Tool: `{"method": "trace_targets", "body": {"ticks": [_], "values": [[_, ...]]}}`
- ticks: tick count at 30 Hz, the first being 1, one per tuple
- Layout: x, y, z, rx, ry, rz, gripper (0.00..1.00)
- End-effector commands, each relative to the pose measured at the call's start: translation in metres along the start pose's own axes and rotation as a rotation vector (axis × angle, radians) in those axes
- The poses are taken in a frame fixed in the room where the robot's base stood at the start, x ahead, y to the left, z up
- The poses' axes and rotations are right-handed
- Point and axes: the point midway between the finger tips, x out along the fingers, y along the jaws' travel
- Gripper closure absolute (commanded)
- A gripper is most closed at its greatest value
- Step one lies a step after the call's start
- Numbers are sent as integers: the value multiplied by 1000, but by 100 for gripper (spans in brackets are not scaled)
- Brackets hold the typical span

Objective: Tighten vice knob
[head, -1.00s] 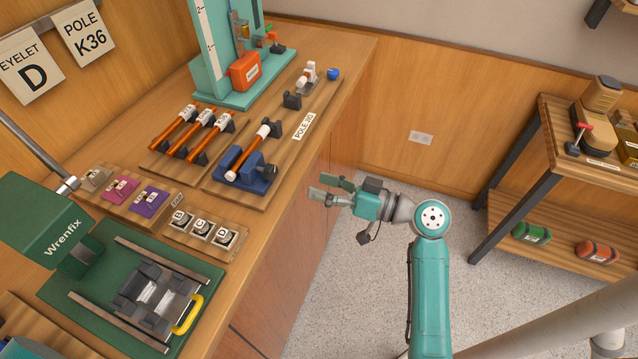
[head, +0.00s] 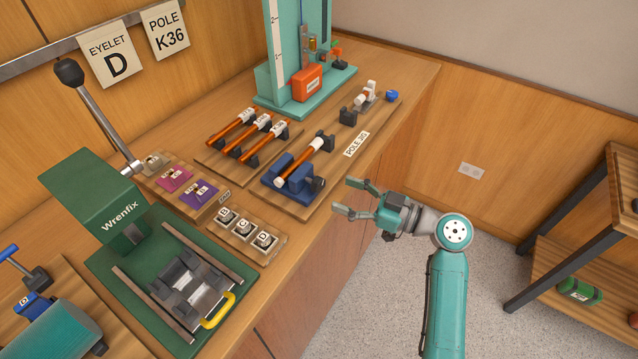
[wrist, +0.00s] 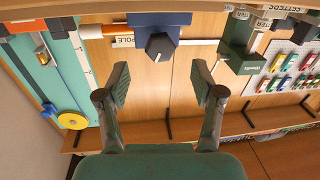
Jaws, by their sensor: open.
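The blue vice (head: 276,179) stands on a wooden board on the bench in the head view, with an orange pole (head: 305,158) with a white end lying in it. Its dark knob (head: 319,184) faces the bench's front edge. My gripper (head: 345,197) is open and empty, just right of the knob in the picture and apart from it. In the wrist view the hexagonal knob (wrist: 160,46) with a white mark sits in front of the blue vice (wrist: 150,18). There it lies roughly centred between and beyond my open fingers (wrist: 160,76).
The bench also carries a pole rack (head: 218,152), an eyelet tray (head: 231,245), a green Wrenfix press (head: 105,190) and a teal measuring stand (head: 283,100). A dark rest (head: 348,117) stands behind the vice. The floor right of the bench is clear near my arm.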

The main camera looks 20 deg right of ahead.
Motion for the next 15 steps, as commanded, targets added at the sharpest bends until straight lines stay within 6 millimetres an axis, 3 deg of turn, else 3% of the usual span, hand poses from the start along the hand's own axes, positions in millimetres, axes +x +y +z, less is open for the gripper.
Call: {"method": "trace_targets", "body": {"ticks": [6,15], "values": [[40,-1,0,-1,-1,-4,33],[69,0,0,1,-1,-1,33]]}}
